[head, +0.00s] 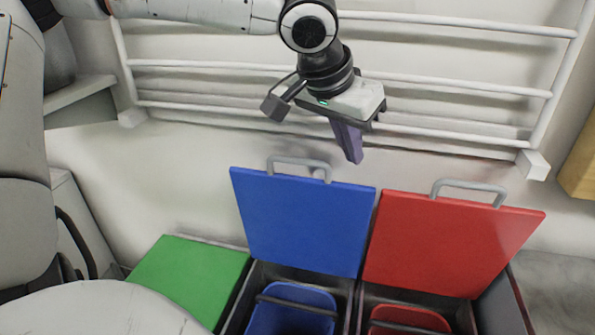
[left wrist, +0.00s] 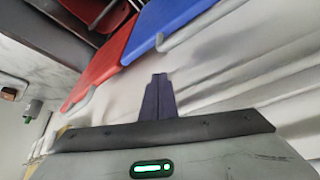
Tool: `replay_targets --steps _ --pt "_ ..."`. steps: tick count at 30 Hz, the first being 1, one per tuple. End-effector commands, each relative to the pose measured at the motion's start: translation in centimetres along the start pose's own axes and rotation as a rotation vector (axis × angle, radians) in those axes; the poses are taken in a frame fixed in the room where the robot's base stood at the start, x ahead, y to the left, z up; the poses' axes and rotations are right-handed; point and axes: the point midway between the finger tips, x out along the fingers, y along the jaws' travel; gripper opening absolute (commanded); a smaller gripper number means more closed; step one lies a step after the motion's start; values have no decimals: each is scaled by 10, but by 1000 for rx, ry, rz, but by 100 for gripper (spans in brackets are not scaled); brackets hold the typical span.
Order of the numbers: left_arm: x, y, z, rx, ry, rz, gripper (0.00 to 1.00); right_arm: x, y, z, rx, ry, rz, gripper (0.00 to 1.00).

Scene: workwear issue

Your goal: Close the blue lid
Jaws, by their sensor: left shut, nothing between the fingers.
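The blue lid (head: 300,222) stands raised, leaning back toward the wall, with a grey handle (head: 300,162) on its top edge. Below it, the blue bin (head: 292,308) is open. My left gripper (head: 352,158) is shut and empty. In the picture it is just above and to the right of the blue lid's handle; I cannot tell if it touches anything. In the left wrist view the shut fingers (left wrist: 158,82) point toward the blue lid (left wrist: 165,20) and its handle (left wrist: 200,25), with a gap in the picture. My right gripper is not in view.
A red lid (head: 450,242) with a grey handle also stands open, to the right of the blue one, above a red bin (head: 410,320). A green lid (head: 190,277) lies closed on the left. A white rail rack (head: 450,75) is on the wall behind my gripper.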

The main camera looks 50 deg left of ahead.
Motion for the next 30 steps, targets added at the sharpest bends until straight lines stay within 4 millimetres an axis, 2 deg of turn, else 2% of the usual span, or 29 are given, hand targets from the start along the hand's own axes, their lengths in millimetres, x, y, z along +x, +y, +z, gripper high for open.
replay_targets --steps 13,30 --pt "2 0 1 0 0 0 0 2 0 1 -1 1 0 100" --pt "28 0 16 0 -1 0 0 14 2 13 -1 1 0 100"
